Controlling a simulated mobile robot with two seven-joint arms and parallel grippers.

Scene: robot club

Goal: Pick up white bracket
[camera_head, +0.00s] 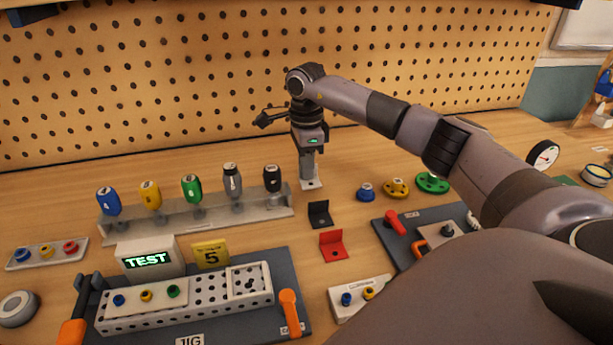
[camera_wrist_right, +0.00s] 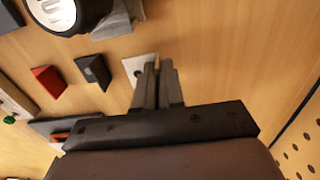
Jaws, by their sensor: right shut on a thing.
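The white bracket (camera_head: 311,184) is at the back of the bench, behind the black bracket, and its upper part is hidden by my gripper. My right gripper (camera_head: 308,170) points down over it and is shut on it. In the right wrist view the fingers (camera_wrist_right: 157,85) close on the white bracket (camera_wrist_right: 135,68), whose flat plate with a hole shows beside them. The plate looks at or very near the bench top; I cannot tell whether it touches. My left gripper is not in view.
A black bracket (camera_head: 319,214) and a red bracket (camera_head: 333,245) lie in front. A rack (camera_head: 240,211) of coloured screwdrivers stands to the left. Blue, yellow and green round parts (camera_head: 396,188) sit to the right. A pegboard (camera_head: 230,70) rises behind.

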